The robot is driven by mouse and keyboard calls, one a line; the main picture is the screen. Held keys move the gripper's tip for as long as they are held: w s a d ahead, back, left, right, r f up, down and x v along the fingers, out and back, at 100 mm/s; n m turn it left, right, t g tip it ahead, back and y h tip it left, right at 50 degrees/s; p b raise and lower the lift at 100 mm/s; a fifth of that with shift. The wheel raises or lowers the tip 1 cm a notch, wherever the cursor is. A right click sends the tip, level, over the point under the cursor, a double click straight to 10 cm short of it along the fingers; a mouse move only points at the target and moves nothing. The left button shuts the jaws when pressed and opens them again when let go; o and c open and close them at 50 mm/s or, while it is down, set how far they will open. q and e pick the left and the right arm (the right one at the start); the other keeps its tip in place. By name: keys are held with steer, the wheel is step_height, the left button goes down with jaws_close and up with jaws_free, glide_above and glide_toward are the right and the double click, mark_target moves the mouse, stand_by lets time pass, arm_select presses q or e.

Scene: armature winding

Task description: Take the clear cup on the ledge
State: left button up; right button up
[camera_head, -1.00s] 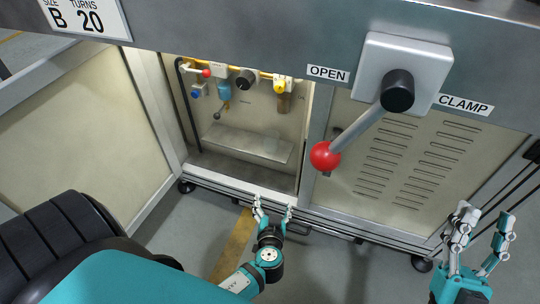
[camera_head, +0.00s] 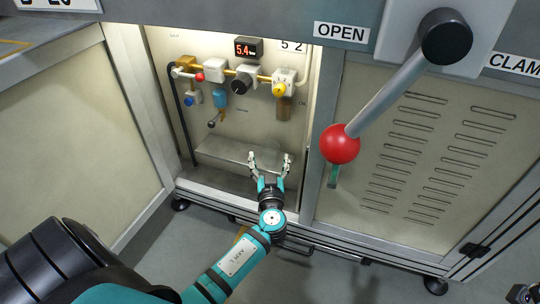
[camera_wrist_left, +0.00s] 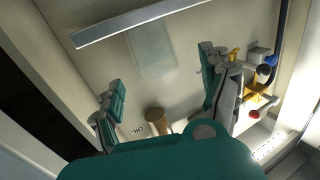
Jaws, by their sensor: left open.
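The ledge (camera_head: 225,151) is a grey metal step low inside the open cabinet. I cannot make out a clear cup on it in the head view. In the left wrist view, a faint see-through rectangular shape (camera_wrist_left: 151,50) stands against the pale wall by the ledge's edge (camera_wrist_left: 140,23). It may be the clear cup; I cannot be sure. My left gripper (camera_head: 270,160) is open and empty at the right part of the ledge, and its spread fingers also show in the left wrist view (camera_wrist_left: 160,88). Only a bit of my right gripper (camera_head: 522,293) shows at the bottom right corner.
Cabinet posts bound the opening on both sides. A lever with a red ball (camera_head: 340,145) juts out at the right. The bottom rail (camera_head: 215,197) crosses in front.

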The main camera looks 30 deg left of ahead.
mark_target(270, 153)
arm_select(q)
steer(key=shift+b+x, duration=0.4)
steer(key=shift+x, duration=2.6)
steer(key=shift+w+d, duration=0.1)
steer(key=shift+d, duration=0.1)
steer(key=c, duration=1.1)
steer(key=shift+r, duration=0.15)
